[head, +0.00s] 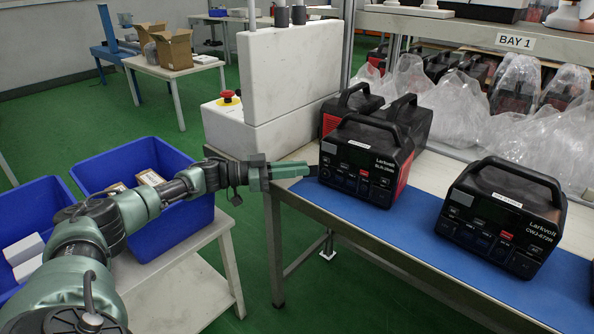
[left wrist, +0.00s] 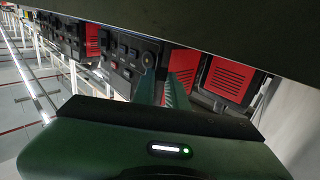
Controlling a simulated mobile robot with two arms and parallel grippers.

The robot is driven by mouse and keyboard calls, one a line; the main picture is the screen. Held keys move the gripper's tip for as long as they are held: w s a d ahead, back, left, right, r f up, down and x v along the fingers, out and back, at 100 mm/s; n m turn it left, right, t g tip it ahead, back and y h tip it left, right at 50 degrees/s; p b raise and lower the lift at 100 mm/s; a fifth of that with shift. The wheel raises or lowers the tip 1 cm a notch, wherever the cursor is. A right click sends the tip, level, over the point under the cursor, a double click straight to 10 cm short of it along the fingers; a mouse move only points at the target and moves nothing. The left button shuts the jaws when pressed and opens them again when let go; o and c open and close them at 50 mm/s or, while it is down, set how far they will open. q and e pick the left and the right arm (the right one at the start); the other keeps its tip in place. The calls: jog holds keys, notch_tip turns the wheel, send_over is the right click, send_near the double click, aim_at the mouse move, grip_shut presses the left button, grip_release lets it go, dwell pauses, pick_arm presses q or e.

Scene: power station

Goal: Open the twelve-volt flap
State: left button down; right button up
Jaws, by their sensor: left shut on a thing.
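The power station (head: 385,140) labelled Larkvolt, black with red sides and a top handle, stands upright on the blue mat. My left gripper (head: 312,171) reaches from the left to the lower left end of its front panel. Its fingers are close together, shut on a small part there, at the twelve-volt flap. In the left wrist view the fingers (left wrist: 172,82) touch the panel edge beside a round dark cover (left wrist: 148,59), which seems to be the flap. The fingertips mostly hide the flap in the head view. My right gripper is not in view.
A second Larkvolt unit (head: 505,215) stands to the right on the blue mat (head: 425,255). Another black and red unit (head: 408,118) stands behind. A white box (head: 285,75) with a red button (head: 227,97) is at the back left. Blue bins (head: 178,222) stand below my left arm.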

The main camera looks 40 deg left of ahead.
pick_arm(q)
jog(key=shift+w+r, duration=0.1)
jog(key=c, duration=1.5)
grip_release()
jog(key=v, duration=0.7)
jog(key=shift+s+a, duration=0.3)
